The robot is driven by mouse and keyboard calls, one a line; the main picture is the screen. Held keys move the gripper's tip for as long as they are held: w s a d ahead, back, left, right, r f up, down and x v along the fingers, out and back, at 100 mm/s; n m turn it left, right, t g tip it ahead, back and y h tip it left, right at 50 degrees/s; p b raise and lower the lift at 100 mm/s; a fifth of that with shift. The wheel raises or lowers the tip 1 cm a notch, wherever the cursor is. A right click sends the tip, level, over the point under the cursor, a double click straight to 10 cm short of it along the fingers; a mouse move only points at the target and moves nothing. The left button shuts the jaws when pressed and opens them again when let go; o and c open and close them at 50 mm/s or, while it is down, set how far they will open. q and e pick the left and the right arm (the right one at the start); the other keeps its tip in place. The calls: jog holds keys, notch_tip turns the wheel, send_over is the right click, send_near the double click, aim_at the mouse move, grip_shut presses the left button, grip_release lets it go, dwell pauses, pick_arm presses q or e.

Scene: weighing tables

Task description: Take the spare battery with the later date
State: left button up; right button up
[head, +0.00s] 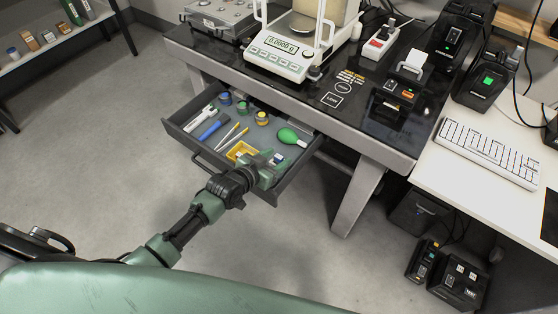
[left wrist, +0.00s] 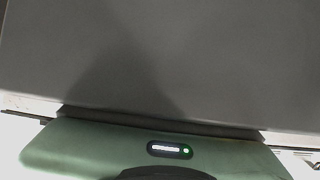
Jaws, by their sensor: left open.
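The drawer (head: 178,132) under the weighing table stands open. My left gripper (head: 272,168) is over its front right part, open. Small white and blue items (head: 279,158) show right beside the gripper, partly hidden by it. A yellow tray (head: 240,150) lies just left of the gripper. I cannot tell which item is a spare battery, and no date is readable. The left wrist view shows a plain dark grey surface and green casing with a lit green dot, with no fingertips. My right gripper is not in view.
The drawer also holds a green bulb blower (head: 290,137), a blue marker (head: 212,128) and several small jars. A balance (head: 284,58) reading 0.0000 g stands on the dark tabletop. A keyboard (head: 487,152) lies on the white desk at right. The floor (head: 110,150) at left is clear.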

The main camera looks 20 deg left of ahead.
pick_arm(q)
grip_shut()
jog(key=shift+r, duration=0.1)
